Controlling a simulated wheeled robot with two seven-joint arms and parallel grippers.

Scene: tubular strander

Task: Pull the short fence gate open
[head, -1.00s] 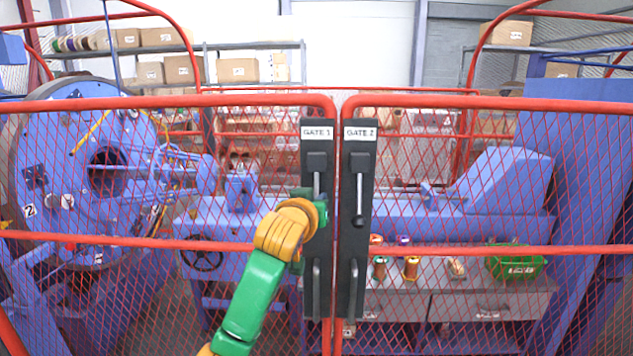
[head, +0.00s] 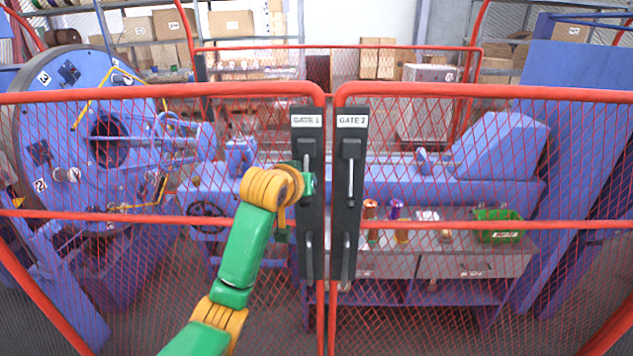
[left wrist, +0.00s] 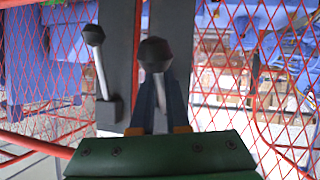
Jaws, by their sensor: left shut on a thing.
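The short fence has two red-framed mesh gates side by side, GATE 1 (head: 160,92) on the left and GATE 2 (head: 480,90) on the right. Each has a dark latch plate at the meeting edge, plate 1 (head: 308,140) and plate 2 (head: 351,145). In the left wrist view the gripper (left wrist: 160,100) is shut on the black-knobbed lever (left wrist: 155,54). The other lever (left wrist: 98,65) is free beside it. Both gates look closed, edges nearly meeting. My right gripper is out of view.
Below the levers are grab handles, one on plate 1 (head: 309,255) and one on plate 2 (head: 345,260). Behind the mesh stand a blue strander (head: 85,140) and a bench with spools and a green bin (head: 497,225).

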